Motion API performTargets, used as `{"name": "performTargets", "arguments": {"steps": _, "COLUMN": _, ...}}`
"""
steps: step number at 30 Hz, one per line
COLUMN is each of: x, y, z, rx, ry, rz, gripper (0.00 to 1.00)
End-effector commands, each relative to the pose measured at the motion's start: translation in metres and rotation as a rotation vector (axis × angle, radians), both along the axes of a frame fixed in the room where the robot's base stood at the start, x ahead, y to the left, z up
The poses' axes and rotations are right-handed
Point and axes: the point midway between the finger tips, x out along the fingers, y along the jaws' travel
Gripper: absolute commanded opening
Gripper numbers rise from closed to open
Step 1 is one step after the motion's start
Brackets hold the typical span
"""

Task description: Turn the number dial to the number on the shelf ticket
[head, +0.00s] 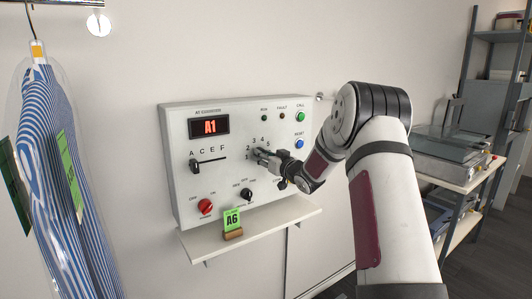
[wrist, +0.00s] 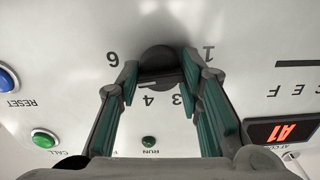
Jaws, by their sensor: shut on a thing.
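The shelf ticket (head: 232,219) is green and reads A6; it stands in a small wooden holder on the shelf below the panel. The red display (head: 209,127) reads A1. My gripper (head: 262,155) reaches the number dial from the right in the head view and hides most of it. In the wrist view, upside down, the dark round number dial (wrist: 158,58) sits between my gripper's fingers (wrist: 160,80), which are shut on it. Numbers 1, 3, 4 and 6 show around it. A pale mark shows on its lower edge; its exact number is unclear.
The panel (head: 180,140) also has a letter selector (head: 195,166), a red knob (head: 205,206), a black knob (head: 246,194), a green CALL button (head: 300,116) and a blue RESET button (head: 299,144). A bagged striped shirt (head: 65,190) hangs at left. The shelf (head: 280,215) juts out below.

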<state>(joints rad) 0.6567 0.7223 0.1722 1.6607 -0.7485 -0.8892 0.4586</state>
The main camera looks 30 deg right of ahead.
Motion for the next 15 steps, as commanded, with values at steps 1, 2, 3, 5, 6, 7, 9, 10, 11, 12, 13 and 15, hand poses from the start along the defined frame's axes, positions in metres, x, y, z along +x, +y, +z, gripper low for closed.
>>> {"name": "performTargets", "arguments": {"steps": 1, "x": -0.0024, "y": -0.0002, "z": -0.0032, "rx": 0.041, "ry": 0.01, "rz": 0.0, "gripper": 0.06}}
{"name": "performTargets", "arguments": {"steps": 2, "x": -0.0024, "y": -0.0002, "z": -0.0031, "rx": 0.063, "ry": 0.01, "rz": 0.0, "gripper": 0.06}}
{"name": "performTargets", "arguments": {"steps": 3, "x": -0.0023, "y": -0.0003, "z": -0.0031, "rx": 0.092, "ry": 0.011, "rz": 0.0, "gripper": 0.06}}
{"name": "performTargets", "arguments": {"steps": 5, "x": -0.002, "y": -0.0001, "z": -0.0034, "rx": 0.131, "ry": 0.012, "rz": 0.0, "gripper": 0.06}}
{"name": "performTargets", "arguments": {"steps": 6, "x": -0.0017, "y": 0.0003, "z": -0.0036, "rx": 0.157, "ry": 0.014, "rz": 0.0, "gripper": 0.06}}
{"name": "performTargets", "arguments": {"steps": 7, "x": -0.0016, "y": 0.0004, "z": -0.0037, "rx": 0.173, "ry": 0.015, "rz": 0.0, "gripper": 0.06}}
{"name": "performTargets", "arguments": {"steps": 9, "x": -0.0016, "y": 0.0002, "z": -0.0038, "rx": 0.207, "ry": 0.016, "rz": 0.0, "gripper": 0.06}}
{"name": "performTargets", "arguments": {"steps": 10, "x": -0.0016, "y": 0.0002, "z": -0.0038, "rx": 0.221, "ry": 0.017, "rz": 0.0, "gripper": 0.06}}
{"name": "performTargets", "arguments": {"steps": 11, "x": -0.0015, "y": 0.0002, "z": -0.0039, "rx": 0.233, "ry": 0.017, "rz": 0.0, "gripper": 0.06}}
{"name": "performTargets", "arguments": {"steps": 12, "x": -0.0014, "y": 0.0004, "z": -0.0039, "rx": 0.247, "ry": 0.017, "rz": 0.0, "gripper": 0.06}}
{"name": "performTargets", "arguments": {"steps": 13, "x": -0.0014, "y": 0.0005, "z": -0.004, "rx": 0.257, "ry": 0.018, "rz": 0.0, "gripper": 0.06}}
{"name": "performTargets", "arguments": {"steps": 15, "x": -0.0012, "y": 0.0005, "z": -0.0043, "rx": 0.276, "ry": 0.018, "rz": 0.0, "gripper": 0.06}}
